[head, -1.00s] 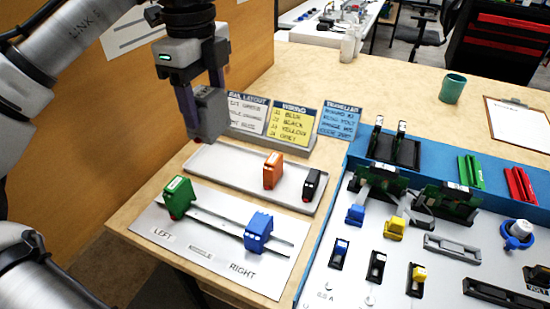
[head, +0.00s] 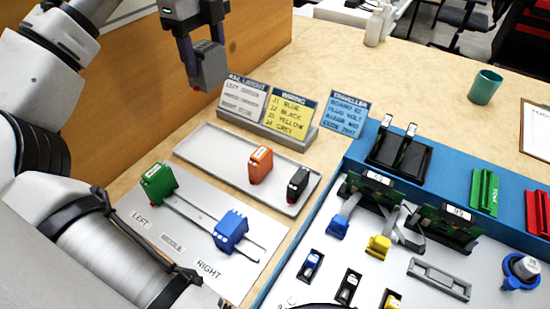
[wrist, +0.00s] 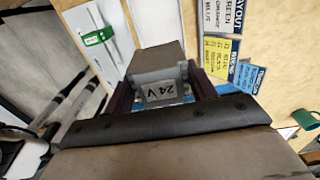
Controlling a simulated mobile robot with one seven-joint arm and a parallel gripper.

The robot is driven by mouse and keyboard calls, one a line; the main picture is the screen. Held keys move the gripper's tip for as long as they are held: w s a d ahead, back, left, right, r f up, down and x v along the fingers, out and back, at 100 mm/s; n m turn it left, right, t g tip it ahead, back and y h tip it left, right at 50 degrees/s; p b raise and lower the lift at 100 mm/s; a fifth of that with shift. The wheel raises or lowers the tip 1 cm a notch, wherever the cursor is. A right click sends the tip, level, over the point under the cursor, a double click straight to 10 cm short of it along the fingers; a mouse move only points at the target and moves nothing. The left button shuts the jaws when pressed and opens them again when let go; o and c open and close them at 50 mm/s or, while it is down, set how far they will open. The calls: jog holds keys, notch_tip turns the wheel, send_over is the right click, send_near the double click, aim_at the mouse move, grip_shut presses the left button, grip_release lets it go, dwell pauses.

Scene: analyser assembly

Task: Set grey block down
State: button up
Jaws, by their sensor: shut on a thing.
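My gripper (head: 203,68) is shut on a grey block (head: 208,66) and holds it in the air, behind and above the left end of the grey tray (head: 200,146). In the wrist view the grey block (wrist: 160,75) sits between the fingers, with a label reading 24V facing the camera. The tray holds an orange block (head: 260,164) and a black block (head: 298,185) toward its right end; its left part is bare. In front of it, a rail plate carries a green block (head: 158,184) at the left and a blue block (head: 230,231) toward the right.
Three instruction cards, including the yellow wiring card (head: 291,117), stand behind the tray. A blue-edged panel (head: 350,170) with connectors and modules fills the right side. A wooden partition (head: 120,110) rises at the left. A green cup (head: 485,87) stands at the back right.

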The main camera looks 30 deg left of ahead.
jog(key=shift+a+f, duration=0.1)
jog(key=shift+a, duration=0.05)
jog(key=b, duration=0.3)
send_over(224, 155)
notch_tip(224, 155, down, 20)
jog(key=shift+r, duration=0.1)
jog(key=o, duration=0.6)
jog(key=shift+f, duration=0.2)
jog(key=o, duration=0.4)
jog(key=shift+r, duration=0.15)
notch_tip(224, 155, up, 12)
jog(key=p, duration=0.1)
